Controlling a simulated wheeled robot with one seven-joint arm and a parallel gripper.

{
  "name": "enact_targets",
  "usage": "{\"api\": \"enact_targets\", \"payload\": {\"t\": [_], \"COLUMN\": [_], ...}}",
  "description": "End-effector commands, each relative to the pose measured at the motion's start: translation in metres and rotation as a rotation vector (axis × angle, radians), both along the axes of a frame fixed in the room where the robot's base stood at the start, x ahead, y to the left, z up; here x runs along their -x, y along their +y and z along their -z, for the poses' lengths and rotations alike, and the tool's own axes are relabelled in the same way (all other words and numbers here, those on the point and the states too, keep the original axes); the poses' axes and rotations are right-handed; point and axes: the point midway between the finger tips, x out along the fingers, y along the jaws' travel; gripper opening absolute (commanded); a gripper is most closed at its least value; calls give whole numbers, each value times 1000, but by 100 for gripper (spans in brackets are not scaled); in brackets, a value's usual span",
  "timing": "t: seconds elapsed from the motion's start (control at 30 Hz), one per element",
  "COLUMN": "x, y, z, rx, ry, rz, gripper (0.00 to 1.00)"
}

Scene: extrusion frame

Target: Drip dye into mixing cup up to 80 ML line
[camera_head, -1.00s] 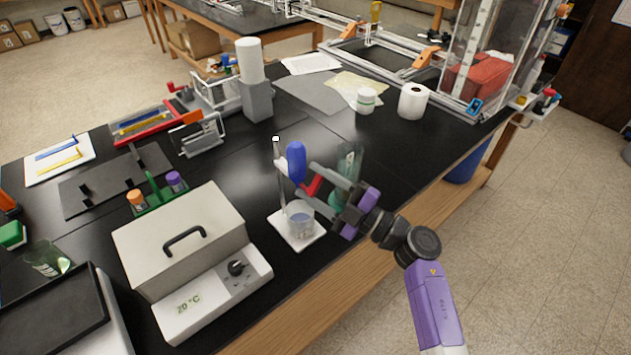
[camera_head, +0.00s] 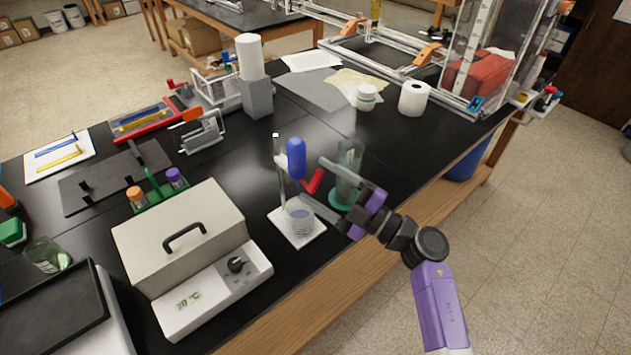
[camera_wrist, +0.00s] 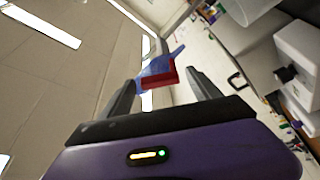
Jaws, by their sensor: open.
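The mixing cup (camera_head: 299,221) is clear, stands on a white stand base (camera_head: 316,232) and holds pale blue liquid. Its scale lines are too small to read. Above it, a blue dye reservoir (camera_head: 296,158) hangs upright on the stand's rod, with a red tap handle (camera_head: 314,182) at its lower right. My gripper (camera_head: 312,180) is open, its fingers on either side of the red handle, with no visible grip. In the wrist view, the red handle (camera_wrist: 155,80) shows between the open fingertips (camera_wrist: 164,78), with blue behind it.
A clear cylinder with a green base (camera_head: 347,193) stands close behind my gripper. A white box with a knob (camera_head: 236,264) stands left of the cup. A paper roll (camera_head: 413,98) and a lidded jar (camera_head: 366,97) are farther back. Black bench top is clear between.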

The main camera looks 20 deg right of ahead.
Motion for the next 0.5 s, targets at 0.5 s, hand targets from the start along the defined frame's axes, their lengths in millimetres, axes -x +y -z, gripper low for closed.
{"api": "enact_targets", "payload": {"t": [0.5], "x": [49], "y": [-36], "z": [16], "rx": [-1], "ry": [2], "rz": [0], "gripper": [72]}}
